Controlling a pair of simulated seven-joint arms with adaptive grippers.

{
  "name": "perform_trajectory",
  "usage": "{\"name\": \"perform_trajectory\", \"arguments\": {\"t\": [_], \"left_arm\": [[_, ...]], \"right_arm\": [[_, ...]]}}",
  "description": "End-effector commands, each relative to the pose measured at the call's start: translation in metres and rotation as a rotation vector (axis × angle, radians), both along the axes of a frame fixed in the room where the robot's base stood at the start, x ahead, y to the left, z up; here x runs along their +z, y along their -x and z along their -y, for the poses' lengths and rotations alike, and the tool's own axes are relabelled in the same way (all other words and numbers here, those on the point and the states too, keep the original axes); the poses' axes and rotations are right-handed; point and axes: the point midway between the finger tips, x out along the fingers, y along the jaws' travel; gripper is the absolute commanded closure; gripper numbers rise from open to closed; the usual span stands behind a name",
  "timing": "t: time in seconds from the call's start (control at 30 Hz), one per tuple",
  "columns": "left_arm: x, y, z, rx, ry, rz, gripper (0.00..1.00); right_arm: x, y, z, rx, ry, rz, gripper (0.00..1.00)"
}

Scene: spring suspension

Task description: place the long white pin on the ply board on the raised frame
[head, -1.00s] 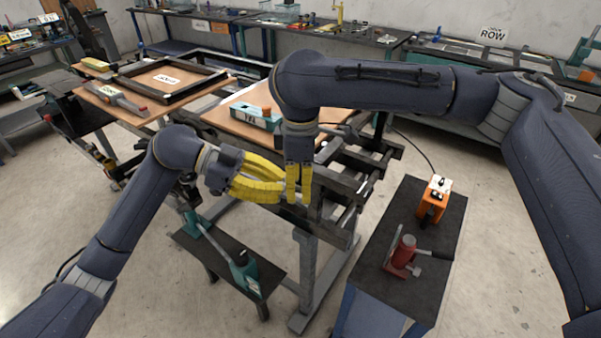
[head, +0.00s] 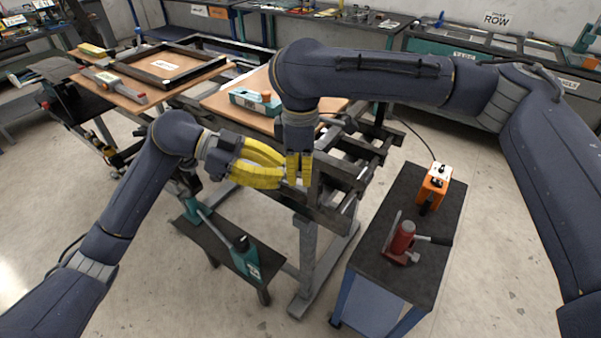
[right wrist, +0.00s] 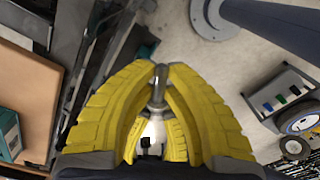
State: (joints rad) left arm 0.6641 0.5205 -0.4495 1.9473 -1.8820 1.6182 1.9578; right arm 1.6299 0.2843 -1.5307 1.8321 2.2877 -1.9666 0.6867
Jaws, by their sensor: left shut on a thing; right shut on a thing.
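My left gripper (head: 283,171) and right gripper (head: 298,181) meet, yellow fingers close together, at the near side of the raised dark frame (head: 345,172). Both are shut. In the right wrist view a slim grey-white pin (right wrist: 158,86) stands between the yellow fingertips of my right gripper (right wrist: 160,68). More yellow fingers show behind it, seemingly my left gripper's, around a pale part. In the head view the fingers hide most of the pin. The ply board (head: 218,107) lies on the frame, behind the grippers and partly hidden by my right arm.
A second board to the left bears a black square frame (head: 172,66). At right, a dark cart (head: 400,275) holds a red tool (head: 402,238) and an orange box (head: 434,185). A low bench (head: 215,235) stands in front.

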Motion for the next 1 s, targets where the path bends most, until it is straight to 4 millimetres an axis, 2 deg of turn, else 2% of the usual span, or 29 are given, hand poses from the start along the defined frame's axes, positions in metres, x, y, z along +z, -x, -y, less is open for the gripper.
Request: {"name": "perform_trajectory", "arguments": {"t": [0.07,0.1,0.3,0.53,0.67,1.0], "left_arm": [[0.000,0.001,0.000,-0.002,0.000,-0.001,1.00],[0.000,0.001,0.000,-0.002,0.000,-0.001,0.81],[0.000,0.001,0.000,-0.002,0.000,-0.001,0.60],[0.000,0.000,0.000,-0.001,0.000,0.000,0.60],[0.003,-0.001,-0.007,0.000,-0.001,0.000,0.60],[0.023,-0.005,-0.058,0.003,-0.002,-0.001,0.60]], "right_arm": [[0.000,-0.001,0.000,0.000,0.000,0.002,1.00],[0.000,-0.001,0.000,0.000,0.000,0.002,1.00],[0.000,-0.001,0.000,0.000,0.000,0.001,1.00],[0.000,0.000,0.000,0.000,0.000,0.001,1.00],[0.000,0.000,0.000,0.000,0.000,0.001,1.00],[0.000,0.000,0.000,0.000,0.000,0.001,1.00]]}}
